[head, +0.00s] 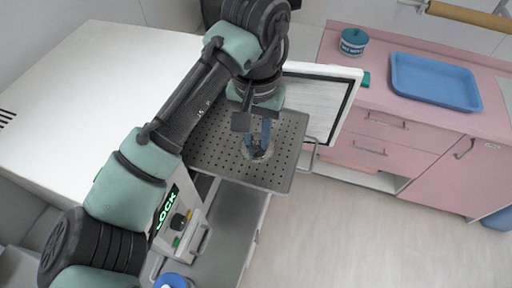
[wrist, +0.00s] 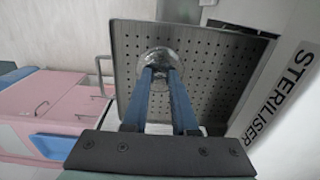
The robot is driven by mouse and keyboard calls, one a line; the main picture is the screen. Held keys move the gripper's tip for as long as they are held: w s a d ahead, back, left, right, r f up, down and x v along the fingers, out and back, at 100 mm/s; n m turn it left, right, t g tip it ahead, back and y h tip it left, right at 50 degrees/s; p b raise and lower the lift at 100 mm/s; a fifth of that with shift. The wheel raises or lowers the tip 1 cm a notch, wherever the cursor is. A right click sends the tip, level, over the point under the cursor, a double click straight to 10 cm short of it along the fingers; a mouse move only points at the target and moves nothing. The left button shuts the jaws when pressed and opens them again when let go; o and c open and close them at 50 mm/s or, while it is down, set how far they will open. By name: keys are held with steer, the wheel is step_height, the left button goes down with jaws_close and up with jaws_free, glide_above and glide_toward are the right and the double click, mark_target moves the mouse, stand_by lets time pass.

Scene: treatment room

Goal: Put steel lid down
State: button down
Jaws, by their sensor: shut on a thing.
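My gripper (head: 260,138) is shut on the steel lid (head: 258,153), a small round shiny piece at its fingertips. The lid is over the perforated tray (head: 210,146); I cannot tell whether it touches the tray. In the wrist view, the blue fingers of my gripper (wrist: 160,75) meet at the lid (wrist: 157,56), which shows against the tray's holed surface (wrist: 205,60). The fingers hide part of the lid.
The open steriliser door (head: 345,100) stands right behind the tray. The steriliser (wrist: 285,95) is at right in the wrist view. The perforated tray has free room around the lid.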

mark_target(256, 148)
steer(key=shift+f+p, duration=0.7)
steer(key=shift+f, duration=2.5)
steer(key=shift+f, duration=0.1)
steer(key=c, duration=0.7)
jaws_free()
step_height(256, 148, up, 12)
steer(key=shift+a+b, duration=0.1)
steer(key=shift+b, duration=1)
steer(key=shift+s, duration=0.1)
